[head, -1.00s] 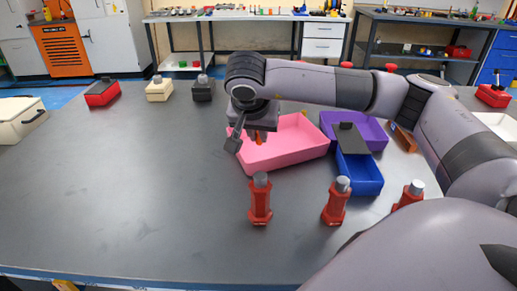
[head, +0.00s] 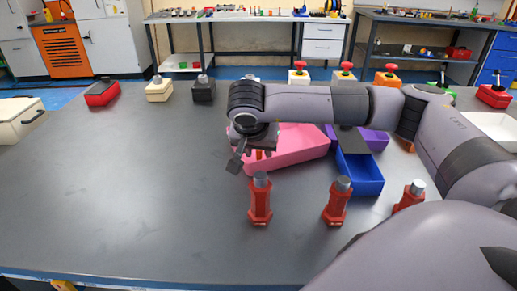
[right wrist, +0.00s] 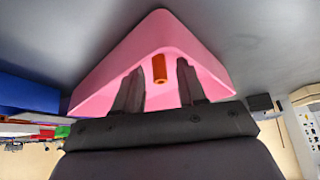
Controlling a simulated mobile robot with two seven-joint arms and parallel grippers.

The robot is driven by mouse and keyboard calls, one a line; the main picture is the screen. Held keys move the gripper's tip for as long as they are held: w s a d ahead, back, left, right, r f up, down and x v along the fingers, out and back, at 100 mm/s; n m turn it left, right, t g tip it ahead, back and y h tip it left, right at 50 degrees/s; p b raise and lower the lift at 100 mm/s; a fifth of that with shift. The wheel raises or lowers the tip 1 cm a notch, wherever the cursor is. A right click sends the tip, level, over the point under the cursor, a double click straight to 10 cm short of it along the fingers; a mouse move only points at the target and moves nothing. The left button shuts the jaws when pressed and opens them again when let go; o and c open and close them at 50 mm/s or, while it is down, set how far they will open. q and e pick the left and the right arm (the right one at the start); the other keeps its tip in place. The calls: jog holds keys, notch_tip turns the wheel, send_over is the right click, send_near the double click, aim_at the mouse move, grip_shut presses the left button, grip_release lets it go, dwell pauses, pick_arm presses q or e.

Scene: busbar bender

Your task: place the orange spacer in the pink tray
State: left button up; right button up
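The pink tray (head: 300,150) lies on the grey table in the middle of the head view. My right gripper (head: 252,154) is low over its left part, pointing down. The orange spacer (head: 259,155) shows just under the gripper, within the tray's outline. In the right wrist view, the spacer (right wrist: 159,68) is between the two fingers of my right gripper (right wrist: 161,75), with a gap on each side, so the gripper looks open. I cannot tell whether the spacer rests on the tray floor. My left gripper is not in view.
A blue bin (head: 361,178) and a purple bin (head: 375,141) stand right of the tray. Several red posts with grey tops, such as this one (head: 260,200), stand in front. Boxes with red buttons (head: 343,76) stand behind my arm.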

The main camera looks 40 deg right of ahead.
jog(key=shift+r, duration=0.1)
jog(key=shift+a+r, duration=0.1)
jog(key=shift+r, duration=0.15)
jog(key=v, duration=1.1)
jog(key=shift+s+r, duration=0.15)
jog(key=shift+r, duration=0.15)
jog(key=shift+a, duration=0.15)
